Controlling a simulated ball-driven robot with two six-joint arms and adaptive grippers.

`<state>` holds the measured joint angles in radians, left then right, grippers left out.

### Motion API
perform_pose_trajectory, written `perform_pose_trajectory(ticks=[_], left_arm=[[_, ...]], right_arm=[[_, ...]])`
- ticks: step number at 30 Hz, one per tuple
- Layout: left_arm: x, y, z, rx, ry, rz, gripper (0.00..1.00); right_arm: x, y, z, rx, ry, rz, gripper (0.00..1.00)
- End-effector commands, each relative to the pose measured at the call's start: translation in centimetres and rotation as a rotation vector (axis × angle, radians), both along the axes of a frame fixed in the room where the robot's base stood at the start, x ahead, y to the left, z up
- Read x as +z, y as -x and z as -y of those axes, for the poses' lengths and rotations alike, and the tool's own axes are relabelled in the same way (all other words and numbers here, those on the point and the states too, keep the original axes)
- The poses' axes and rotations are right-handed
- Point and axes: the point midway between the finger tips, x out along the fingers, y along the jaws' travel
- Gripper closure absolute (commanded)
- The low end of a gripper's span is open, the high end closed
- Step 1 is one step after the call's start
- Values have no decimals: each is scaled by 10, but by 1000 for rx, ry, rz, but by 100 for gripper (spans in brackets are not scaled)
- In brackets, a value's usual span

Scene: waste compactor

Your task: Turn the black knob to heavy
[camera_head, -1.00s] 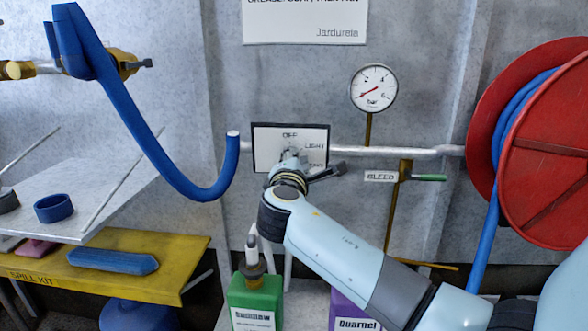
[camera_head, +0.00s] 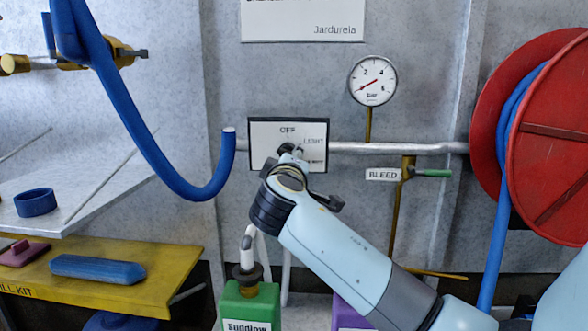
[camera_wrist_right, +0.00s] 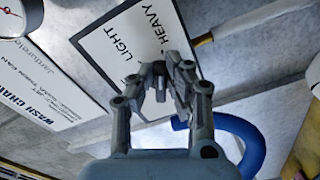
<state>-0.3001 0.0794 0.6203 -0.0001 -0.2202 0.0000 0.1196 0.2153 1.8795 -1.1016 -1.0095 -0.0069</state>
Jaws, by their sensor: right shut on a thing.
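The black knob (camera_head: 286,148) sits on a white dial panel (camera_head: 262,133) with a dark frame on the back wall. The panel reads OFF at the top, LIGHT at the upper right and HEAVY at the lower right. My right gripper (camera_head: 291,157) is shut on the knob and covers most of it. In the right wrist view my right gripper (camera_wrist_right: 161,84) is in front of the tilted panel (camera_wrist_right: 108,45), where LIGHT and HEAVY are readable. The knob is largely hidden there, and I cannot tell which label it points at. My left gripper is not in view.
A pressure gauge (camera_head: 373,81) and a green BLEED lever (camera_head: 432,173) are right of the panel. A blue hose (camera_head: 160,170) hangs to the left. A red reel (camera_head: 550,150) stands far right. A green bottle (camera_head: 250,303) stands below my arm.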

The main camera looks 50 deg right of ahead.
Motion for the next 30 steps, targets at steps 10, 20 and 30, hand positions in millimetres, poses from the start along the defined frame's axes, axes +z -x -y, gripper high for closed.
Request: perform_pose_trajectory(ticks=[10,20,30], left_arm=[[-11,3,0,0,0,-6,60],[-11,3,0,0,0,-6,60],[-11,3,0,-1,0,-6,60]], right_arm=[[-4,-1,-1,0,-68,80,100],[-3,-1,-1,0,-76,89,100],[-3,-1,-1,0,-74,88,64]])
